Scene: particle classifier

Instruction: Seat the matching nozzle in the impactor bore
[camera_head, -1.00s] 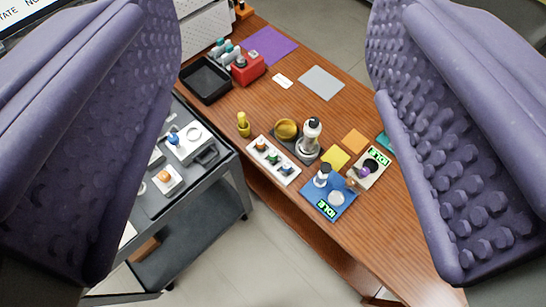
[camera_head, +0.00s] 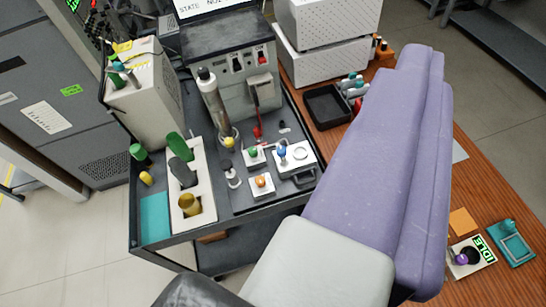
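On the dark cart, small white blocks carry a green-topped piece (camera_head: 253,153) and an orange-topped piece (camera_head: 262,182). I cannot tell which piece is the matching nozzle, or whether this ring is the impactor bore. No held object shows.
A grey instrument (camera_head: 235,75) and a tall cylinder (camera_head: 213,105) stand at the cart's back. A white rack (camera_head: 205,205) holds green, dark and yellow pieces at left. A black tray (camera_head: 325,107) and a teal holder (camera_head: 512,245) are on the wooden table. Floor is clear at left.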

